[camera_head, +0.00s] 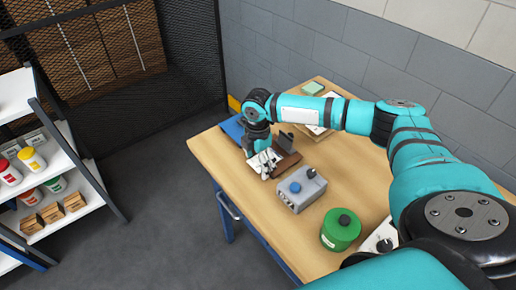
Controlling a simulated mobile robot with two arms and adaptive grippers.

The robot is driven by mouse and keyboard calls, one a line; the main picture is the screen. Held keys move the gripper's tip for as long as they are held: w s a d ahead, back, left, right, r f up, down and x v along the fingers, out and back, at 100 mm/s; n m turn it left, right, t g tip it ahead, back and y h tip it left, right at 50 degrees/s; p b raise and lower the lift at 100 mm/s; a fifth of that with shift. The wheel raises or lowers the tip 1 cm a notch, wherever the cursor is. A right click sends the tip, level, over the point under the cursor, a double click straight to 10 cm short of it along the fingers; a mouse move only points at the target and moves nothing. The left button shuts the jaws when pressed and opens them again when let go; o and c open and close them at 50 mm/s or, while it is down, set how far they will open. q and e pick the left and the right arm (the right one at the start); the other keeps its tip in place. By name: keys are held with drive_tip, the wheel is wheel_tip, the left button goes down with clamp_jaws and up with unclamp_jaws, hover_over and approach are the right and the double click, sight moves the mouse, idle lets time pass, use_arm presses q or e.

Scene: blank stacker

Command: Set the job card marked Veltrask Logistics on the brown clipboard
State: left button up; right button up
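A brown clipboard (289,163) lies near the table's far left part, partly hidden by my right arm. My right gripper (266,165) points down at the clipboard's left side. White card-like paper (255,169) shows at the fingertips, partly over the brown board; any print is too small to read. Whether the fingers grip it, or are open or shut, I cannot tell. My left gripper is not in view.
A blue flat item (233,129) lies at the table's left edge. A grey box with a blue knob (300,190) and a green canister (340,232) stand nearer. A green pad (313,88) lies behind the arm. Shelves (75,188) stand left, across open floor.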

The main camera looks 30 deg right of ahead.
sight(258, 164)
wheel_tip(258, 164, up, 13)
drive_tip(key=b, duration=0.2)
drive_tip(key=shift+w+f, duration=0.1)
drive_tip(key=shift+f, duration=0.05)
idle(0.3)
